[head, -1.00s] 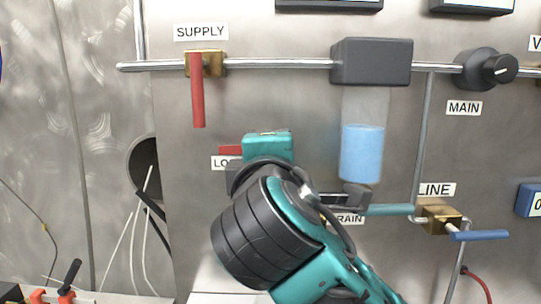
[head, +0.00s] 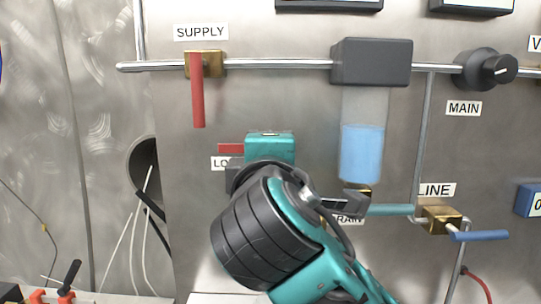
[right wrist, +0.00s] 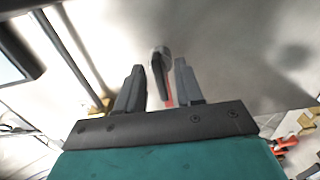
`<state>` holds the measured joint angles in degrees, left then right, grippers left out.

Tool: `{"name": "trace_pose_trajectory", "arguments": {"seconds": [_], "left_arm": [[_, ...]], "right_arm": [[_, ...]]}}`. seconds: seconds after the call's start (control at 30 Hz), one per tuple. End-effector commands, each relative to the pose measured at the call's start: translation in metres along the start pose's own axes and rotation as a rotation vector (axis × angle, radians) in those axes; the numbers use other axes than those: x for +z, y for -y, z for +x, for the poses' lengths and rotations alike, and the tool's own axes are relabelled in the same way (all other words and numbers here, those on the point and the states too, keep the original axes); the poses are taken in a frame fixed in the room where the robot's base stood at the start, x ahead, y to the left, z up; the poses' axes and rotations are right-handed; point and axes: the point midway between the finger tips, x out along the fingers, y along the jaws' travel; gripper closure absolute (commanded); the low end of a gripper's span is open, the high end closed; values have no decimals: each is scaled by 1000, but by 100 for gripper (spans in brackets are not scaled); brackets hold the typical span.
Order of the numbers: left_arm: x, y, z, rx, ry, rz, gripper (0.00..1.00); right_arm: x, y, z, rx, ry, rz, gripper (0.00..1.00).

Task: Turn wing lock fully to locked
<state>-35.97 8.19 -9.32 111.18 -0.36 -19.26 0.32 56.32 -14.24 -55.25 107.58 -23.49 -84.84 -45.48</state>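The wing lock (right wrist: 159,72) shows in the right wrist view as a dark grey wing with a red strip (right wrist: 168,101) near it. In the head view my right gripper (head: 236,177) is at the panel and covers most of the lock. A red piece (head: 231,148) shows beside it, above a partly hidden label starting "LO" (head: 220,163). In the right wrist view my right gripper (right wrist: 160,86) is open, one finger on each side of the wing, with visible gaps. How far the wing is turned is unclear. My left gripper is not in view.
The red SUPPLY handle (head: 198,92) hangs above left. A blue-filled cylinder (head: 361,153) and the teal DRAIN handle (head: 390,210) are to the right. The blue LINE handle (head: 480,235) is further right. A horizontal pipe (head: 280,63) crosses above.

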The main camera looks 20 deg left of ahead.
Motion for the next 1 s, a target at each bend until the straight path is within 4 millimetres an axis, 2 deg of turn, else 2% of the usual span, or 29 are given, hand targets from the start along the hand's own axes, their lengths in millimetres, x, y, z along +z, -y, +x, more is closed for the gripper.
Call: {"name": "trace_pose_trajectory", "arguments": {"seconds": [0.23,0.37,0.8,1.0], "left_arm": [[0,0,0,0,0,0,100],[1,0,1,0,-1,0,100],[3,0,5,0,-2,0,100],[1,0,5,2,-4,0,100]], "right_arm": [[0,0,-2,1,-1,-1,64],[-1,0,-14,2,-3,0,64],[-1,0,-104,1,-5,2,64],[0,0,-126,1,-1,0,64]]}}
